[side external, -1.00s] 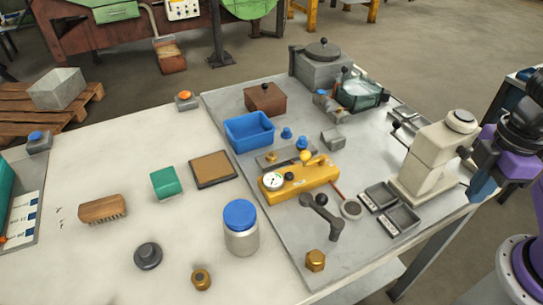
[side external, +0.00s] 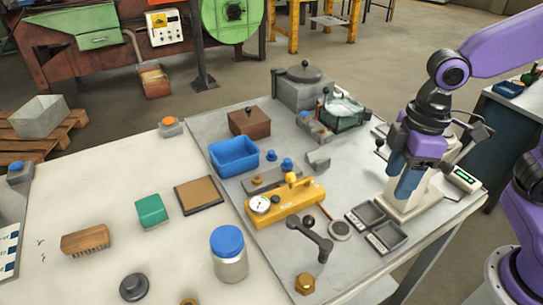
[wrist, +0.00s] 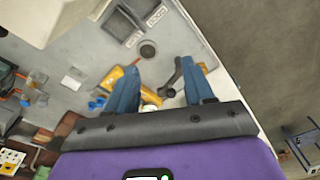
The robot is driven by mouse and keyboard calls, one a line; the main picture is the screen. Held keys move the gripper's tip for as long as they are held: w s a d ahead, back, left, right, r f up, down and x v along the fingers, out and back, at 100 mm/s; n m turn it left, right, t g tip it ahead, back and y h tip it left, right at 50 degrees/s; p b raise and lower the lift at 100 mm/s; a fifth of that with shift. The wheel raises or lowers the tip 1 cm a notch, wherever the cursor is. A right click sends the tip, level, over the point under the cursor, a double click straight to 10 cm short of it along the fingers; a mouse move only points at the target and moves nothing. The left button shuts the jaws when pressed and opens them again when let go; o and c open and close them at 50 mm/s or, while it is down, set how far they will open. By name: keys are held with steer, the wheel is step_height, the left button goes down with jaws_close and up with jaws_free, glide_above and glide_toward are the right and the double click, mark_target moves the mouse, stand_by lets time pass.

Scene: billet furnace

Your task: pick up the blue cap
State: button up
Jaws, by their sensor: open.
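A clear jar (side external: 230,268) with a blue lid (side external: 227,240) stands upright at the front of the pale table in the side view. Two small blue knobbed pieces (side external: 279,160) stand near the blue bin; I cannot tell which blue item is the cap. Small blue shapes also show in the wrist view (wrist: 97,103), beside the yellow fixture. My gripper (side external: 402,190) points down at the right, in front of the cream-coloured device and well apart from the blue pieces and the jar. Its blue fingers are open and empty, spread apart in the wrist view (wrist: 162,80).
A yellow fixture with a gauge (side external: 290,203), a black crank handle (side external: 312,238) and shallow grey trays (side external: 374,226) lie between my gripper and the jar. The blue bin (side external: 234,157) and brown box (side external: 249,121) stand farther back. The cream device (side external: 412,200) is close behind my gripper.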

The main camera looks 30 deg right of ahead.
steer(key=w+a, duration=0.4)
steer(key=w, duration=0.6)
steer(key=m+t+y, duration=0.1)
steer(key=m+t, duration=0.1)
steer(key=m, duration=0.1)
glide_above(272, 152)
steer(key=s+d, duration=0.2)
steer(key=x, duration=0.4)
steer(key=s+d+x, duration=0.1)
steer(key=x, duration=0.3)
steer(key=s+x, duration=0.1)
steer(key=x, duration=0.3)
steer(key=shift+w+d+f, duration=0.1)
steer(key=shift+d+f, duration=0.25)
steer(key=shift+f, duration=0.35)
steer(key=shift+x, duration=2.95)
steer(key=shift+w+a, duration=0.15)
jaws_close()
